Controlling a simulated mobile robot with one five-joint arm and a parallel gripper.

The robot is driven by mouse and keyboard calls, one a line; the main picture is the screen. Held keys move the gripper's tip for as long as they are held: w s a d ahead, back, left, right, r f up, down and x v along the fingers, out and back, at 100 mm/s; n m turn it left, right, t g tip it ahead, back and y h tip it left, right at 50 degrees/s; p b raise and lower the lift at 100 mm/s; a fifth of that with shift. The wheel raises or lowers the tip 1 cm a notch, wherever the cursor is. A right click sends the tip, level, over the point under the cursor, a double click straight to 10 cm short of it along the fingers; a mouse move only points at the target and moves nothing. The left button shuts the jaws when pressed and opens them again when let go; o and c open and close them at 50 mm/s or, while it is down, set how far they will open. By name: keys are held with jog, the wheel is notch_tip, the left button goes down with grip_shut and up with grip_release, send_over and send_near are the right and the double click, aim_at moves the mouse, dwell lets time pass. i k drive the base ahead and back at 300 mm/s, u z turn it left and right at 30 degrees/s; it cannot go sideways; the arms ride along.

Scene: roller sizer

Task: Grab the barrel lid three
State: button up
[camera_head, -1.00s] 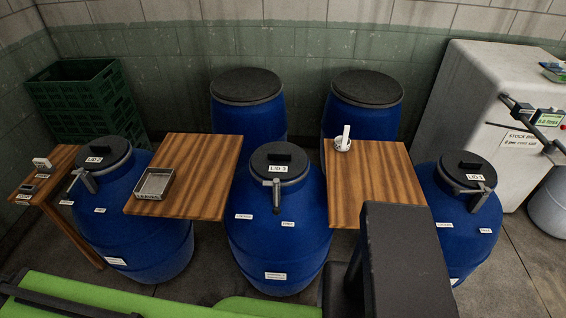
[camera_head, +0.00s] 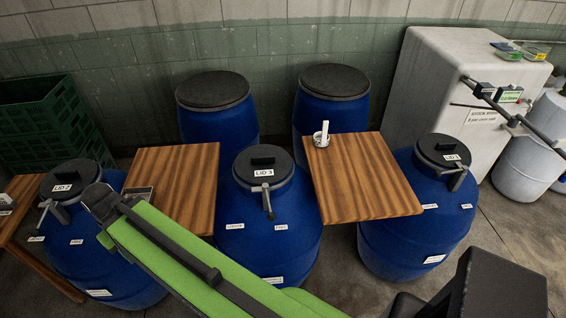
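Barrel lid three (camera_head: 247,173) is a round black lid labelled LID 3, with a raised black grip on top and a grey lever clamp (camera_head: 267,203) hanging at its front. It sits on the middle blue barrel (camera_head: 262,235), between two wooden boards. My green arm link reaches from the bottom centre up to the left, ending left of the middle barrel and in front of the tray and left barrel. No gripper fingers show, so I cannot see whether my gripper is open or shut.
The lid two barrel (camera_head: 100,265) stands left and the lid one barrel (camera_head: 415,245) right. Two dark-topped barrels stand behind. Green crates (camera_head: 45,125) stand far left.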

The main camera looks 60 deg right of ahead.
aim_at(256, 165)
jog(key=u, duration=0.1)
jog(key=i, duration=1)
jog(key=z, duration=0.1)
